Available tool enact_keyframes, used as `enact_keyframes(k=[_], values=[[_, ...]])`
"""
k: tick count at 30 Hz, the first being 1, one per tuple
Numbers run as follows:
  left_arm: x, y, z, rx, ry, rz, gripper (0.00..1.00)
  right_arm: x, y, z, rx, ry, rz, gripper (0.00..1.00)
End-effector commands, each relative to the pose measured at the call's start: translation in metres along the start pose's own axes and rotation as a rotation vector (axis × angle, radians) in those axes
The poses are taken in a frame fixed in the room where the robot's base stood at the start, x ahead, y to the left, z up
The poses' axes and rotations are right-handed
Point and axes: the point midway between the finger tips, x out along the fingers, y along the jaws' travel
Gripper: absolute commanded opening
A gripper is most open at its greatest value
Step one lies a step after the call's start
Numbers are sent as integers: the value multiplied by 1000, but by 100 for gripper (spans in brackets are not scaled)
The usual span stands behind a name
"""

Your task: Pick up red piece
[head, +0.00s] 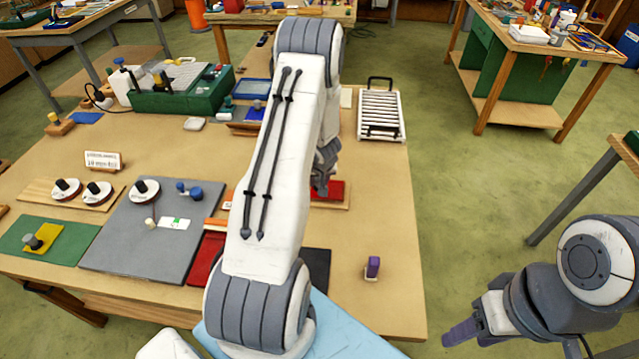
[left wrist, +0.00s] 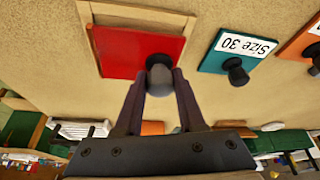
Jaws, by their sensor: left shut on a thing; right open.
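The red piece (left wrist: 122,52) is a flat red plate with a dark round knob (left wrist: 160,64), lying in a pale wooden tray (left wrist: 140,12) in the left wrist view. My left gripper (left wrist: 160,80) is shut on the knob. In the head view the red piece (head: 332,190) shows partly behind my left arm, at the right side of the table, and the left gripper (head: 323,178) is mostly hidden by the arm. I cannot tell whether the piece is lifted off the tray. My right gripper (head: 466,331) is open and empty, off the table's right edge at lower right.
A teal piece labelled "Size 30" (left wrist: 220,52) and an orange piece (left wrist: 300,38) lie near the red one. A white rack (head: 380,113) stands behind. A grey mat (head: 130,235) and a purple object (head: 372,267) are on the table (head: 395,230). The front right is mostly clear.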

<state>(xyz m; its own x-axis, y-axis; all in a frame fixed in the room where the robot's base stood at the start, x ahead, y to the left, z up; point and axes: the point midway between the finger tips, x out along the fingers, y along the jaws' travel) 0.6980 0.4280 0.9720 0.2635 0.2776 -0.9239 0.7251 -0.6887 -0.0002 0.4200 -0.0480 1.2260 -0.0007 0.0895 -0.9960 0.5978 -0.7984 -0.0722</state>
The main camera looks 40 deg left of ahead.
Motion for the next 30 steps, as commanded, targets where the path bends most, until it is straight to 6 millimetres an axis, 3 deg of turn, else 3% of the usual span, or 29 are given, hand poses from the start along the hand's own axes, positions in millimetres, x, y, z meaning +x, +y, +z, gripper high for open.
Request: enact_keyframes(k=[2, 15, 21, 30], values=[[-22, 0, -10, -1, 3, 1, 0, -18, -1, -1, -2, 0, 0, 50], [-95, 66, 33, 4, 1, 2, 0, -37, -3, -2, -4, 0, 0, 50], [-110, 79, 42, 2, 1, 1, 0, -43, -3, -2, -3, 0, 0, 50], [-112, 81, 44, 0, 0, 0, 0, -43, -3, -2, -3, 0, 0, 50]])
